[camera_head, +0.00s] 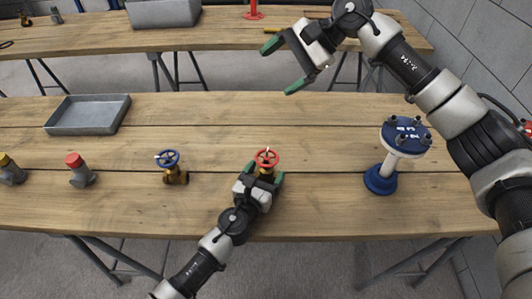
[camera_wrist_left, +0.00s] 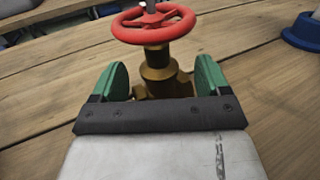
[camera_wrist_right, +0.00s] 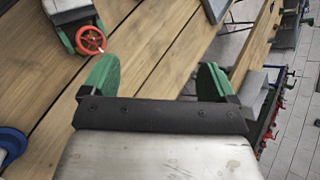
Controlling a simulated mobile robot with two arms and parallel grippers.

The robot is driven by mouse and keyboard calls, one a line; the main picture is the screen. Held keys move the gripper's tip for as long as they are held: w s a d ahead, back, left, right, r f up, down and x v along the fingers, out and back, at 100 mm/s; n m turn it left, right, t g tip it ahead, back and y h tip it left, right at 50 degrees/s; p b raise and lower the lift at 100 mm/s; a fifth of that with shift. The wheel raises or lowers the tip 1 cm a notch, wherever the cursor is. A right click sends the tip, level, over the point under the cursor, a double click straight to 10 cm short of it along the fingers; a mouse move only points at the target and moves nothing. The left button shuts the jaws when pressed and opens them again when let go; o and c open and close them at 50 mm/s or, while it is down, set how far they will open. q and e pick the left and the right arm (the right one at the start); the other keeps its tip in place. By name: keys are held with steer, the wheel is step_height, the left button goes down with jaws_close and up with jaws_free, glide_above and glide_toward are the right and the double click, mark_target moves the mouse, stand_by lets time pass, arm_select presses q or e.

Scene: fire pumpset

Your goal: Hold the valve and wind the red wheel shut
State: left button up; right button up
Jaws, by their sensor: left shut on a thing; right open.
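The valve with the red wheel (camera_head: 266,158) stands upright on the wooden table. Its brass body (camera_wrist_left: 158,72) shows between my left fingers in the left wrist view, with the red wheel (camera_wrist_left: 153,24) above them. My left gripper (camera_head: 264,181) is shut on the brass body, below the wheel. My right gripper (camera_head: 279,67) is open and empty, raised above the back of the table, behind the valve. In the right wrist view the red wheel (camera_wrist_right: 90,40) lies to the left of my open right fingers (camera_wrist_right: 160,80).
A blue-wheeled brass valve (camera_head: 174,168) stands left of the red one. A grey tray (camera_head: 88,131) is at the back left. A blue flanged pipe piece (camera_head: 380,182) stands at the right. Red-capped (camera_head: 80,170) and yellow-capped (camera_head: 10,168) fittings are at the far left. A second table (camera_head: 90,38) is behind.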

mark_target(266, 158)
steer(key=s+a+f+n+h, duration=0.1)
steer(key=s+f+h, duration=0.1)
steer(key=f, duration=0.4)
steer(key=s+a+f+n+h, duration=0.1)
steer(key=s+f+h, duration=0.1)
steer(key=f+h, duration=0.2)
steer(key=s+a+f+n+h, duration=0.1)
steer(key=f+n+h, duration=0.1)
steer(key=f, duration=0.8)
steer(key=shift+s+a+h, duration=0.15)
steer(key=shift+s+h, duration=0.25)
steer(key=shift+h, duration=0.5)
steer(key=c, duration=0.9)
steer(key=shift+c, duration=0.2)
